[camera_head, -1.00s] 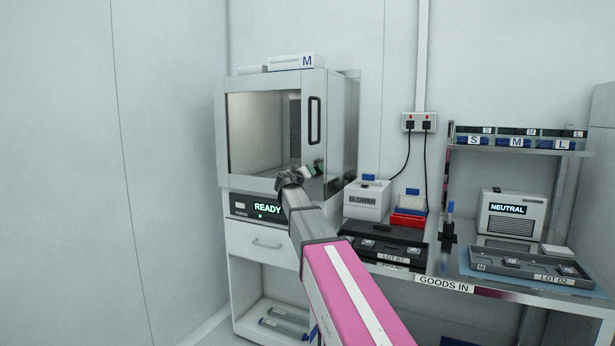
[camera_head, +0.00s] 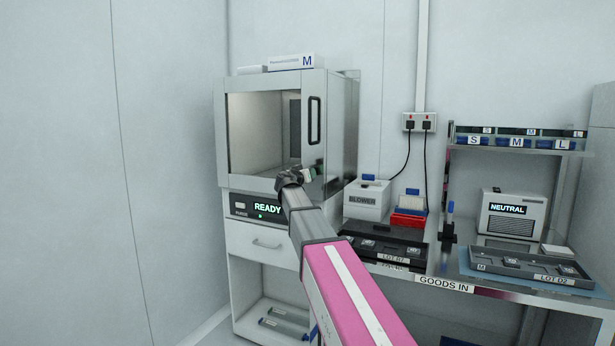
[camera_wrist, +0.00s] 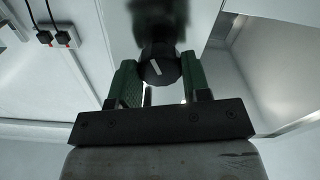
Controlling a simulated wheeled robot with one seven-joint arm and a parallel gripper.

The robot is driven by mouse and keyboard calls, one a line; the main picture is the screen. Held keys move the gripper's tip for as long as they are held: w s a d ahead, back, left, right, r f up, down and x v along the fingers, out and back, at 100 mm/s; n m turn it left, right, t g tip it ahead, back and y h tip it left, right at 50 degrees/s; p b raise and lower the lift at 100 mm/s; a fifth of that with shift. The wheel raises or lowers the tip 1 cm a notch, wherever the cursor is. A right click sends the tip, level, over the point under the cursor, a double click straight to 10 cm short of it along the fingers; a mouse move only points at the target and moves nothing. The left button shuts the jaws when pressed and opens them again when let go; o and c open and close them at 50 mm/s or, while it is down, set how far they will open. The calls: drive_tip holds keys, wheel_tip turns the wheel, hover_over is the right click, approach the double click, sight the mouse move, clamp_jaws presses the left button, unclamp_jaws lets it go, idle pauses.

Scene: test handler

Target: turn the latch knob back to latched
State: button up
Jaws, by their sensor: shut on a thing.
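The latch knob (camera_wrist: 158,66) is round and black with a white pointer line, seen in the wrist view. The line is tilted a little from vertical in that picture. My gripper (camera_wrist: 158,78) has its two green-padded fingers on either side of the knob, shut on it. In the head view my gripper (camera_head: 304,175) is at the lower right front of the chamber cabinet (camera_head: 222,130), below the black door handle (camera_head: 314,120). The knob is hidden there behind my gripper.
A display reading READY (camera_head: 267,208) is just below and left of my gripper. To the right, a bench (camera_head: 410,275) holds a blower box (camera_head: 366,200), a red bin (camera_head: 408,220) and dark trays (camera_head: 385,250). The wall at left is clear.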

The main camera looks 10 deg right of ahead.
drive_tip(key=shift+m, duration=2.2)
drive_tip(key=o, duration=0.4)
drive_tip(key=shift+m, duration=0.3)
drive_tip(key=v, duration=0.5)
